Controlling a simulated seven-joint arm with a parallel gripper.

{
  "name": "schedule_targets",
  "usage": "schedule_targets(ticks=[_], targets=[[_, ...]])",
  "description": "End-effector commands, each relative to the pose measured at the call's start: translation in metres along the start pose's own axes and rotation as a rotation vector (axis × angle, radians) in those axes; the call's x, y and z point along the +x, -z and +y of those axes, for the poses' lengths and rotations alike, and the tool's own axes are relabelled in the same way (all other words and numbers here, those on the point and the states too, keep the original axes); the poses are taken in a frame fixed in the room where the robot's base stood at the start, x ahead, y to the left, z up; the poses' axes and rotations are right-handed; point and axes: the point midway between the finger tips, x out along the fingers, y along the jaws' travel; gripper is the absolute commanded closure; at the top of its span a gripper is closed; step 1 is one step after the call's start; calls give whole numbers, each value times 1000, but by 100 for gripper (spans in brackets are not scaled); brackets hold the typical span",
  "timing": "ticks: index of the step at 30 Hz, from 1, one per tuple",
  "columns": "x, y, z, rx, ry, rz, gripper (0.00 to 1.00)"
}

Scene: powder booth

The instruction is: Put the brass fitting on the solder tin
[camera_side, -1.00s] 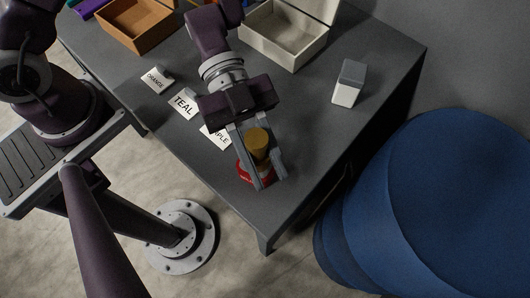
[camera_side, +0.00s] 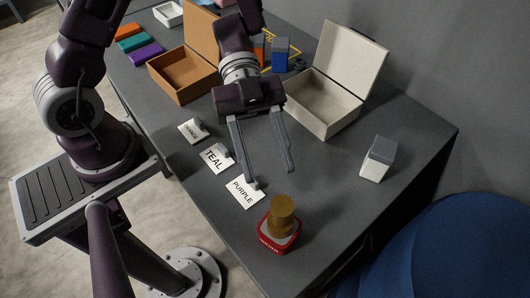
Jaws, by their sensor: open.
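The brass fitting (camera_side: 282,211), a short gold-brown cylinder, stands upright on top of the red solder tin (camera_side: 279,239) near the front corner of the table. The fitting appears to rest on the tin's grey top. My gripper (camera_side: 271,178) is open and empty, behind and above the fitting, with its two long grey fingers apart. It is clear of both the fitting and the tin.
Cards marked TEAL (camera_side: 216,158) and PURPLE (camera_side: 243,193) and a third card (camera_side: 192,130) lie left of my gripper. An open brown box (camera_side: 183,82) and an open white box (camera_side: 322,110) stand behind. A grey-white block (camera_side: 377,159) stands at right.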

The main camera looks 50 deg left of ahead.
Motion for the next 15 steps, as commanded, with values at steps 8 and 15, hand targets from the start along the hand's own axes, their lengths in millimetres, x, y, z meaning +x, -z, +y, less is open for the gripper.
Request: schedule_targets(ticks=[8, 15], targets=[[-15, -2, -35, 25, 178, -126, 54], [-207, 26, -109, -213, 1234, -694, 54]])
